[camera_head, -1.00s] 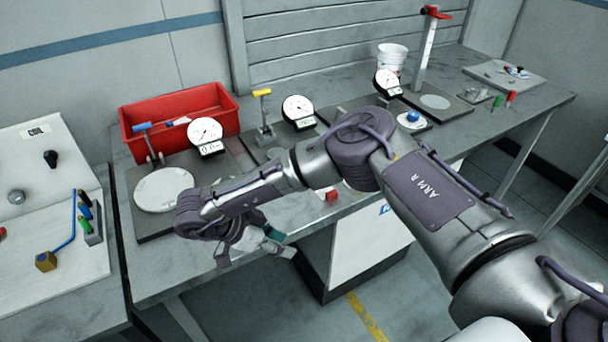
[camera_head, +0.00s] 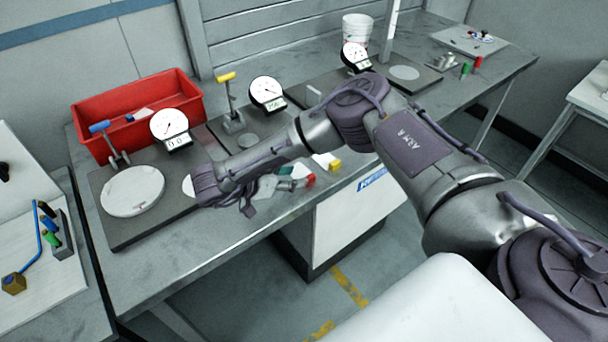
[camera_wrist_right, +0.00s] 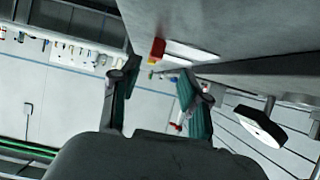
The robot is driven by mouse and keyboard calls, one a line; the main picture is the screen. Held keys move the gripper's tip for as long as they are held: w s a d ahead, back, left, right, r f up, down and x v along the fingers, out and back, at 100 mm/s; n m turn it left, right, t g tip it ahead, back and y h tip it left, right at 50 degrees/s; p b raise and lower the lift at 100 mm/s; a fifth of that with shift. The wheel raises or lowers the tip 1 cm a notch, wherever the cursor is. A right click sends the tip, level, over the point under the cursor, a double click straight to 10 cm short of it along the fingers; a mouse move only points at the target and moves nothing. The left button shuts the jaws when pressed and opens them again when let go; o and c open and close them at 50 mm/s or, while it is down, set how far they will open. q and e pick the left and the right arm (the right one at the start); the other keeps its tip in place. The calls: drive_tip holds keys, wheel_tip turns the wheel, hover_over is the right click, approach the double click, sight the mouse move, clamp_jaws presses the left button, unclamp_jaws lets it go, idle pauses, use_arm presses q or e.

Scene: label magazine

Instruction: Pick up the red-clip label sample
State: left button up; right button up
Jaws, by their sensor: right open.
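The red-clip label sample is a white strip with a red clip (camera_head: 310,181) at its end, by the front edge of the bench. In the right wrist view its red clip (camera_wrist_right: 157,48) shows ahead of my fingers, with the white label (camera_wrist_right: 192,52) beside it. My right gripper (camera_head: 296,179) is open and low at the bench edge, just left of the red clip in the head view. In the wrist view my right gripper (camera_wrist_right: 158,74) has an empty gap between its green-padded fingers. My arm partly hides the sample. My left gripper is not in view.
A yellow-clip sample (camera_head: 334,165) lies just beyond the red one. Round dial gauges (camera_head: 170,129) on dark plates, a red bin (camera_head: 190,92) and a white bucket (camera_head: 357,28) stand farther back. A white cabinet (camera_head: 345,215) is below the bench.

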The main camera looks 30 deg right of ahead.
sight(308, 177)
drive_tip(key=x, duration=0.2)
drive_tip(key=s+p+x, duration=0.1)
drive_tip(key=shift+w+d+f+p, duration=0.1)
drive_tip(key=shift+d+f+p, duration=0.05)
drive_tip(key=shift+d+p, duration=0.2)
drive_tip(key=shift+w+d+f, duration=0.1)
drive_tip(key=shift+d+f, duration=0.3)
drive_tip(key=shift+d, duration=0.1)
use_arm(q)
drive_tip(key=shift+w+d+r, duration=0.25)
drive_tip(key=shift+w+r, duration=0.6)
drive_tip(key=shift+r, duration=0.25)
use_arm(e)
drive_tip(key=shift+a, duration=0.1)
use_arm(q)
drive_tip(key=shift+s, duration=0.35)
use_arm(e)
clamp_jaws()
